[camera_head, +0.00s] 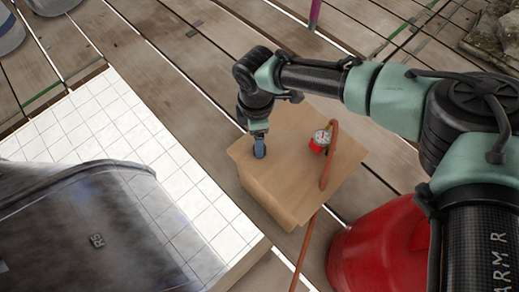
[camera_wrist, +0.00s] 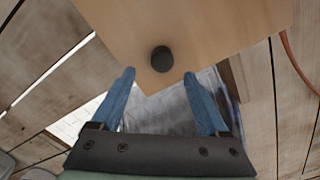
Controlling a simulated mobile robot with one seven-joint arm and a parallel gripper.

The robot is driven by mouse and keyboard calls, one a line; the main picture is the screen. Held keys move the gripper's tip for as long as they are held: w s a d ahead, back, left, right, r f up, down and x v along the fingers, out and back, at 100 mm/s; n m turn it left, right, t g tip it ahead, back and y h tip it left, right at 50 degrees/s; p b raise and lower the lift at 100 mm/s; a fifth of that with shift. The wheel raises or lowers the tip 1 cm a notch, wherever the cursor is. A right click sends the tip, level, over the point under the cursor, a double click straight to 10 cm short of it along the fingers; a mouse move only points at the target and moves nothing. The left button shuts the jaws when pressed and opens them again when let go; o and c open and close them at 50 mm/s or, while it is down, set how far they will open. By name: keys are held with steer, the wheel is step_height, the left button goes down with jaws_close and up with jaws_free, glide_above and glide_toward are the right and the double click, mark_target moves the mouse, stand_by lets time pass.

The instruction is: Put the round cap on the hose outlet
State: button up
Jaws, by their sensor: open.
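The round cap (camera_wrist: 161,59) is a small dark disc on the tan box top (camera_wrist: 205,25). In the wrist view it lies just beyond and between my fingertips, with no visible contact. My gripper (camera_wrist: 159,73) is open and empty, its two blue fingers spread. In the head view my gripper (camera_head: 259,150) is over the left part of the box top (camera_head: 285,190), and the cap is hidden there. An orange-brown hose (camera_head: 331,155) arches over the right part of the box beside a red fitting with a white-faced gauge (camera_head: 321,138). I cannot make out the hose outlet clearly.
The hose runs down past the box's front edge. A large red rounded object (camera_head: 375,250) stands close to the box at the lower right. White tiles (camera_head: 130,130) cover a raised area at the left. Plank decking (camera_head: 170,50) with gaps surrounds the box.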

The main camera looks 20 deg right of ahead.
steer(key=f+b, duration=0.4)
steer(key=f, duration=0.1)
steer(key=shift+s+d+f, duration=0.1)
steer(key=shift+s+d, duration=0.1)
steer(key=shift+d, duration=0.1)
stand_by(0.4)
jaws_close()
